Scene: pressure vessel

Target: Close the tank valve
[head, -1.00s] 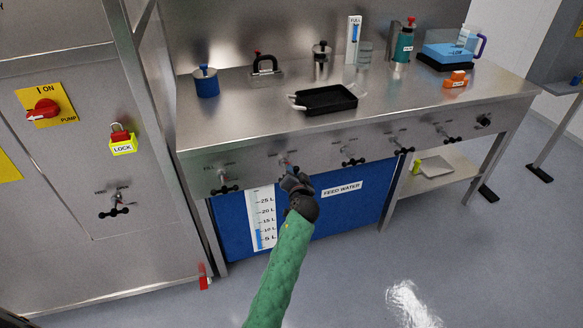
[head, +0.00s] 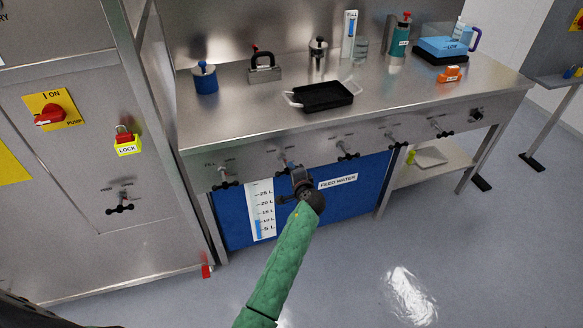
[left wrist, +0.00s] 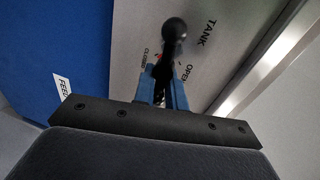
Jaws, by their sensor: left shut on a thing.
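The tank valve (left wrist: 174,30) is on the steel panel, beside the printed words TANK, OPEN and CLOSED in the left wrist view. Its dark round knob stands beyond my fingertips. My left gripper (left wrist: 162,85) has its blue fingers shut on the valve handle, one on each side. The handle lies between the OPEN and CLOSED words, but I cannot tell its exact setting. In the head view, my left gripper (head: 297,176) is at the front panel of the bench, above the blue tank, and hides most of this valve. My right gripper is not in view.
Other black-handled valves sit along the same panel, such as the fill valve (head: 224,177) on the left and another valve (head: 347,150) on the right. The blue feed water tank (head: 350,215) is below. A black tray (head: 324,98) stands on the bench. The floor in front is clear.

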